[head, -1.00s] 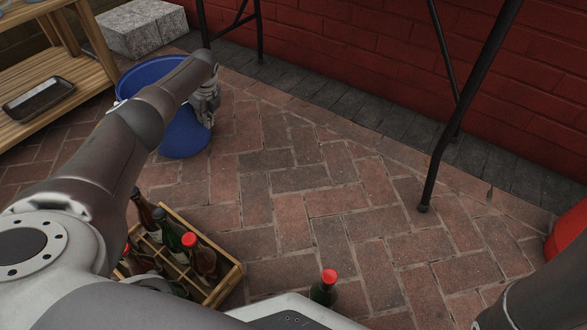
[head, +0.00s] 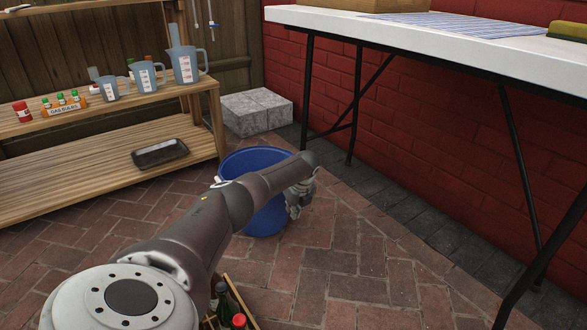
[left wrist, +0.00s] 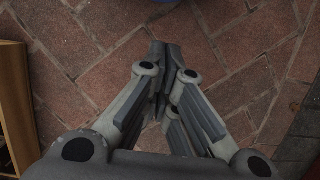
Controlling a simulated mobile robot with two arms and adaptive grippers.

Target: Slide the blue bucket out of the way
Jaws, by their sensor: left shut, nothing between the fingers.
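The blue bucket (head: 262,220) stands upright on the brick floor, partly hidden behind my left arm in the head view. My left gripper (head: 294,212) is low at the bucket's right side, pointing down. I cannot tell from the head view whether it touches the bucket. In the left wrist view my left gripper (left wrist: 164,60) is shut and empty over the bricks, and a sliver of the blue bucket (left wrist: 217,3) shows at the top edge, apart from the fingertips. My right gripper is not in view.
A wooden shelf (head: 90,165) with measuring jugs (head: 185,65) stands left of the bucket. Grey blocks (head: 257,112) lie behind it. A white table (head: 430,32) on black legs stands right. A bottle crate (head: 238,310) is at the front. Bricks right of the bucket are clear.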

